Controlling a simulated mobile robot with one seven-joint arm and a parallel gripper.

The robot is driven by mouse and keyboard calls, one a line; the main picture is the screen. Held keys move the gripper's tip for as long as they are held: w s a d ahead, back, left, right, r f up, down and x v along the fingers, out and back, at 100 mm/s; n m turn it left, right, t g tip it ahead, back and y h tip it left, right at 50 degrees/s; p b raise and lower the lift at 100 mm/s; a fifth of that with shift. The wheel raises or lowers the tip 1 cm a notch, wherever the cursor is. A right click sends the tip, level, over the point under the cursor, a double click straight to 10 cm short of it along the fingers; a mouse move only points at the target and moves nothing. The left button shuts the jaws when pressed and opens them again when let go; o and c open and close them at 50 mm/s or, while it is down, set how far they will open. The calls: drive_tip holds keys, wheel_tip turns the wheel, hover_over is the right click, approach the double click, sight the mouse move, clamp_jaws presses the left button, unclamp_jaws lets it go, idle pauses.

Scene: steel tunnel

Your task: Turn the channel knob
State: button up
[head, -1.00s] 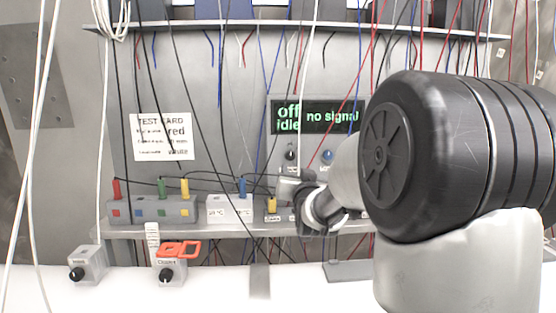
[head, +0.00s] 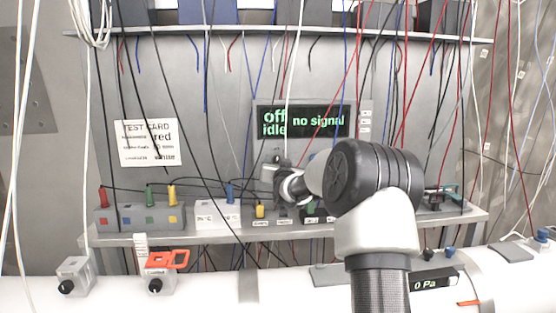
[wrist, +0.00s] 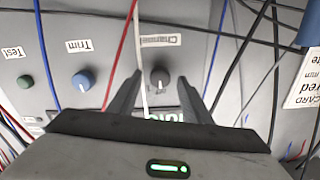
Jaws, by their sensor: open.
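The channel knob (wrist: 159,77) is a dark round knob with a pale pointer line, on a grey panel beside a tag that seems to read "Channel". In the wrist view it lies between the two fingertips of my gripper (wrist: 159,82). The fingers are open, one on each side, with visible gaps; I cannot tell whether they touch it. In the head view my gripper (head: 279,172) is at the panel just below the display (head: 305,121), which reads "off idle" and "no signal". There the gripper hides the knob.
Red, white, blue and black cables hang across the panel. A shelf below holds a grey socket box (head: 140,217). A box with an orange bracket (head: 165,259) stands lower left.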

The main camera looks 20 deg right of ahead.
drive_tip(key=shift+w+d, duration=0.1)
drive_tip(key=shift+w, duration=0.2)
drive_tip(key=c, duration=1.1)
drive_tip(key=shift+o, duration=0.2)
